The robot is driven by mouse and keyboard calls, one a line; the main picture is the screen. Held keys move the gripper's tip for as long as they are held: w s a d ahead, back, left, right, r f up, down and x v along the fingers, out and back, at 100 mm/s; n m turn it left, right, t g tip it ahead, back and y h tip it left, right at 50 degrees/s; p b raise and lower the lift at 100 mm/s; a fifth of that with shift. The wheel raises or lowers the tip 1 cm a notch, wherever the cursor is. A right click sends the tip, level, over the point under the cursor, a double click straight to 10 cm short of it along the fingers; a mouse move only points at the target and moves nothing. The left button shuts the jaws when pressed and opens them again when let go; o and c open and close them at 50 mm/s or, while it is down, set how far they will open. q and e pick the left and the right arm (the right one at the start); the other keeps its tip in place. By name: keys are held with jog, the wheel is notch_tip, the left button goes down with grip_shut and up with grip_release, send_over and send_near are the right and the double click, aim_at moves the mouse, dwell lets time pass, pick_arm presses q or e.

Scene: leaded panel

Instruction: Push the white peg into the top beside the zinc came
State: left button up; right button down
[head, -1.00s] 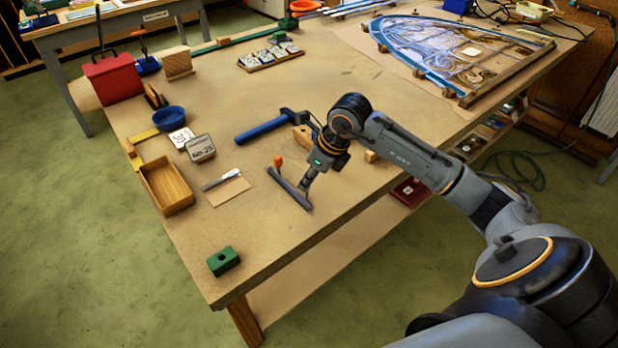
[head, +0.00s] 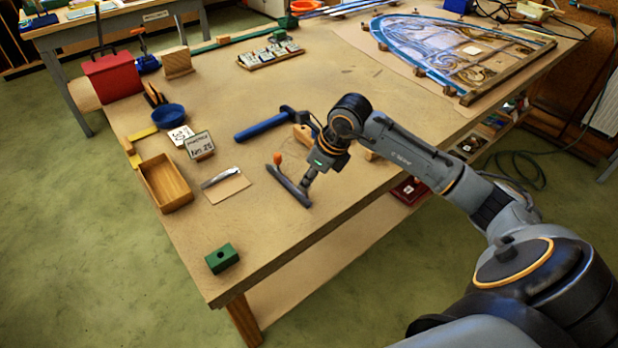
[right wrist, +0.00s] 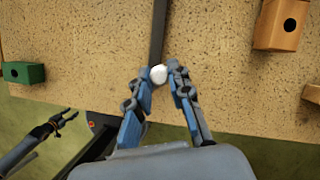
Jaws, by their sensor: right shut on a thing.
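The white peg (right wrist: 158,75) shows as a small round white end between the fingertips of my right gripper (right wrist: 157,82) in the right wrist view. That gripper is shut on it. In the head view my right gripper (head: 308,182) points down at the near end of a dark grey bar (head: 287,183), which looks like the zinc came. The bar (right wrist: 158,30) runs away from the peg in the right wrist view. The peg's lower end and any hole under it are hidden. What looks like my left gripper (right wrist: 62,120) shows beyond the table edge; its opening is unclear.
A green block with a hole (head: 222,258) sits near the front left corner. A wooden block with a hole (right wrist: 279,25) and a blue-handled tool (head: 262,127) lie behind the bar. A wooden tray (head: 166,184) is left. The leaded panel (head: 450,50) lies at the back right.

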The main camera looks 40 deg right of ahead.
jog(key=shift+s+f, duration=0.1)
jog(key=shift+f, duration=0.25)
jog(key=c, duration=1.1)
grip_release()
jog(key=shift+c, duration=0.2)
jog(key=shift+r, duration=0.1)
jog(key=shift+r, duration=0.15)
jog(key=v, duration=1.1)
jog(key=shift+r, duration=0.25)
jog(key=shift+s, duration=0.1)
